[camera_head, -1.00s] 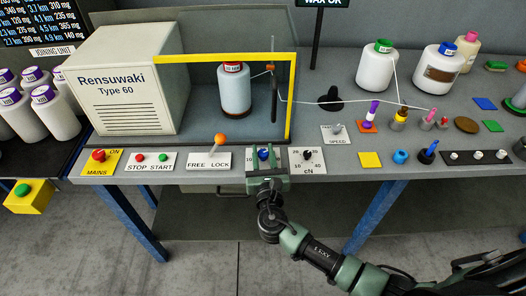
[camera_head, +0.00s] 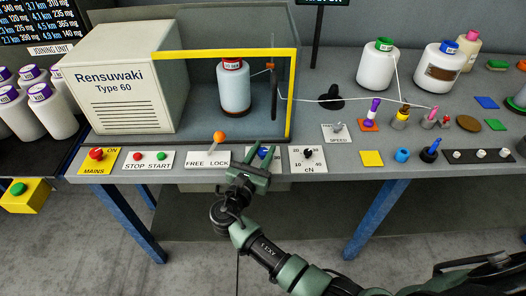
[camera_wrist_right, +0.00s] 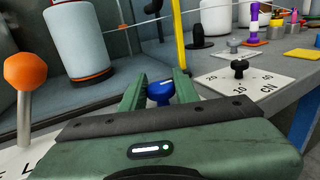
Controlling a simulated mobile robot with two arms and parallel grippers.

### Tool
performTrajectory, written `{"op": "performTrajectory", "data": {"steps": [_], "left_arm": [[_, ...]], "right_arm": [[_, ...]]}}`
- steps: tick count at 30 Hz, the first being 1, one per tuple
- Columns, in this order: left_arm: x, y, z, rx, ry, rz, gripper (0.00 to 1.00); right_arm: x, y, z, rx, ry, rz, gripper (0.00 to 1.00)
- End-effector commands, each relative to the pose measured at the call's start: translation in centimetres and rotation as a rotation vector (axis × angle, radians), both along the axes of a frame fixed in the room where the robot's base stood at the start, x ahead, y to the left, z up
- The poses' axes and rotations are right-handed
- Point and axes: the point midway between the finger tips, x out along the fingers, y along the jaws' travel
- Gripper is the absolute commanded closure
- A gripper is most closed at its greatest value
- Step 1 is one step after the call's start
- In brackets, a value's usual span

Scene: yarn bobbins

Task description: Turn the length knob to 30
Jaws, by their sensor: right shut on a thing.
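The length knob is blue and stands on a small white plate at the front of the bench. In the head view the knob (camera_head: 262,153) shows just beyond my right gripper (camera_head: 254,168), which covers most of its plate. In the right wrist view the blue knob (camera_wrist_right: 160,92) sits between the two green fingers of my right gripper (camera_wrist_right: 157,90). The gripper is shut on the knob. The scale numbers and the pointer of the knob are hidden by the gripper. My left gripper is not in view.
A black cN knob (camera_head: 308,153) on its white plate stands close on the right. The orange-tipped FREE/LOCK lever (camera_head: 218,137) stands close on the left. A yellow frame (camera_head: 290,95) rises behind. A bobbin (camera_head: 235,88) stands inside it.

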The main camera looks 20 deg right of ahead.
Motion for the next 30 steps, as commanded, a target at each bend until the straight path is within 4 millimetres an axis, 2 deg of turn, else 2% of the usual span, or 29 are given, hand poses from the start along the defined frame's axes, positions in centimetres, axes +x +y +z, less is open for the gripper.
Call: {"op": "performTrajectory", "data": {"steps": [8,9,11,23,30], "left_arm": [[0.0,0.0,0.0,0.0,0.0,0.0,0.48],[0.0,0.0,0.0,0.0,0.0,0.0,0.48],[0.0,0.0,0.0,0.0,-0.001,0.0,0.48],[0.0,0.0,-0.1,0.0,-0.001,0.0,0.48],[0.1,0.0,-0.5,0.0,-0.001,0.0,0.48]], "right_arm": [[0.0,0.0,0.0,0.001,0.0,-0.001,1.0],[0.0,0.0,0.0,0.001,0.0,-0.001,0.67],[0.0,0.0,0.0,0.001,0.0,-0.001,0.5],[-0.4,0.3,-0.1,0.001,0.0,0.0,0.5],[-3.4,2.8,-0.2,0.004,0.002,0.0,0.5]]}}
